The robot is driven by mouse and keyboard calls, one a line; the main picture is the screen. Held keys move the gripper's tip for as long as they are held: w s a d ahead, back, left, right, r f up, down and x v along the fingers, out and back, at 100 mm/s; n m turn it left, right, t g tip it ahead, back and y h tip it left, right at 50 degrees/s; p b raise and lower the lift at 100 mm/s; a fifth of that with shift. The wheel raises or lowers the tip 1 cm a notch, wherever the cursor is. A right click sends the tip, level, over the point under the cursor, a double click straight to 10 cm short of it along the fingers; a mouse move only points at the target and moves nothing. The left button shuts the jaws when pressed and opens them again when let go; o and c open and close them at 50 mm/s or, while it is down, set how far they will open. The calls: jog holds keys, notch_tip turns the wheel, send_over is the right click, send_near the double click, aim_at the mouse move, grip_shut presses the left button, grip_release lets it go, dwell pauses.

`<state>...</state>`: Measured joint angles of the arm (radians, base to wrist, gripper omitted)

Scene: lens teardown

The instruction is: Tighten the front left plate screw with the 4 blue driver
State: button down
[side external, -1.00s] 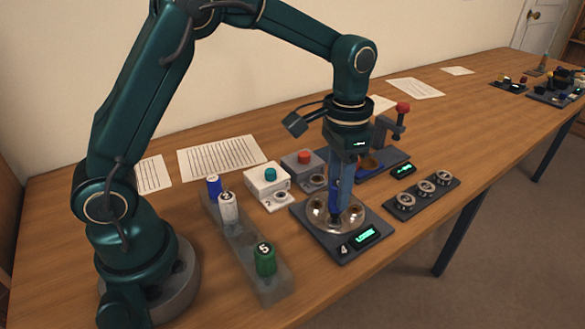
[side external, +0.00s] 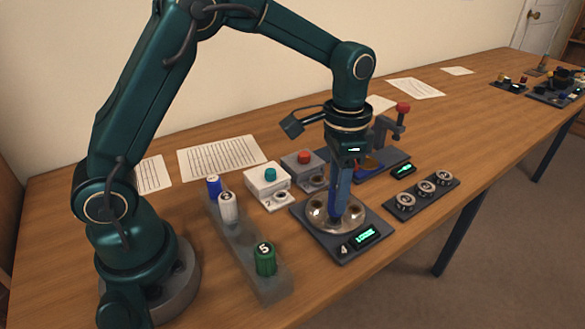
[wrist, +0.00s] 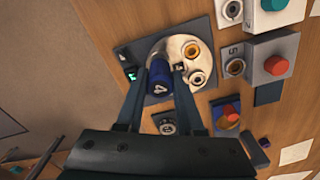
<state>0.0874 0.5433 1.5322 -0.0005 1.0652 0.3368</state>
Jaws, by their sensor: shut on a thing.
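My gripper (side external: 340,205) points down over a round silver plate (side external: 352,224) on a dark square base. In the wrist view it is shut on the blue driver (wrist: 160,70), whose cap reads 4. The driver stands over one edge of the plate (wrist: 178,46); its tip and the screw under it are hidden. A gold-ringed fitting (wrist: 192,51) and a silver-ringed fitting (wrist: 198,79) show on the plate. The base carries a label 4 and a lit green display (side external: 367,235), too small to read surely.
A grey rack (side external: 245,265) at the left holds blue, white and green drivers. A white box with a teal button (side external: 268,182) and a grey box with a red button (side external: 303,165) stand behind. A dark strip with three round pieces (side external: 423,195) lies right.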

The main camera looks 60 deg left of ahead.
jog(key=shift+m, duration=1)
jog(key=m, duration=0.3)
jog(key=shift+m, duration=0.3)
jog(key=m, duration=0.3)
jog(key=shift+m, duration=0.3)
jog(key=shift+m, duration=1.8)
